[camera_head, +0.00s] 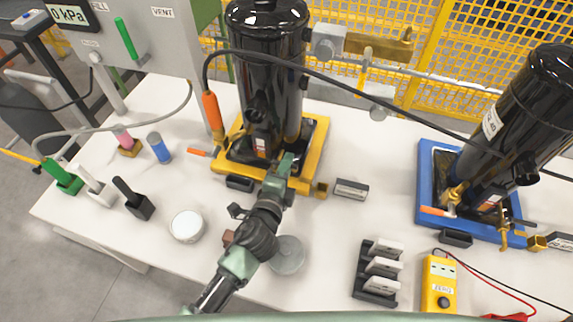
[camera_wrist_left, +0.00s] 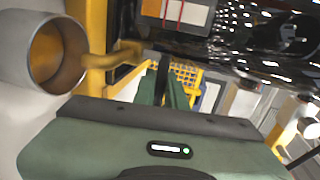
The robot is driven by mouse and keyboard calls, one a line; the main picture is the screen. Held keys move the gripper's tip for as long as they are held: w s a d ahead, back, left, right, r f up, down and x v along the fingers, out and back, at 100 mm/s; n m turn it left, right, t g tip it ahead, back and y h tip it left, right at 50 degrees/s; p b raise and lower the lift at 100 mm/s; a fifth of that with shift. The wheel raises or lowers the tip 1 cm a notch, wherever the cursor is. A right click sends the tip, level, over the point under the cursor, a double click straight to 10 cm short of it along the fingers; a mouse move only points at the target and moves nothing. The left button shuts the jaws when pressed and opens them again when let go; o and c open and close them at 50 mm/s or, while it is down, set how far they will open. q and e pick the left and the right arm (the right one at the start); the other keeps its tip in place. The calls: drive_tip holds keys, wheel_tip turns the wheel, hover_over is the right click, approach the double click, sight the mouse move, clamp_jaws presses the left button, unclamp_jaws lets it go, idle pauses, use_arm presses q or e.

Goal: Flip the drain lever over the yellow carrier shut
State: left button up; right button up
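The yellow carrier (camera_head: 312,150) stands on the white table with a black compressor (camera_head: 268,80) upright on it. An orange lever (camera_head: 197,152), apparently the drain lever, sticks out past the carrier's left edge. A brass fitting (camera_head: 321,190) sits at its front right corner. My left gripper (camera_head: 285,166) reaches in from the front, at the carrier's front side, to the right of the lever and apart from it. In the left wrist view its green fingers (camera_wrist_left: 165,92) point toward the yellow frame (camera_wrist_left: 93,40). Their gap is unclear. My right gripper is not in view.
A blue carrier (camera_head: 428,180) with another black compressor (camera_head: 510,120) stands at the right. An orange-handled hose (camera_head: 213,112) hangs beside the yellow carrier's left. A round white tin (camera_head: 187,226), a black rack (camera_head: 360,268) and a yellow meter (camera_head: 440,280) lie in front.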

use_arm(q)
drive_tip(key=o, duration=0.3)
drive_tip(key=shift+o, duration=0.2)
drive_tip(key=shift+s, duration=0.1)
drive_tip(key=v, duration=0.7)
drive_tip(key=shift+s, duration=0.3)
drive_tip(key=shift+a, duration=0.1)
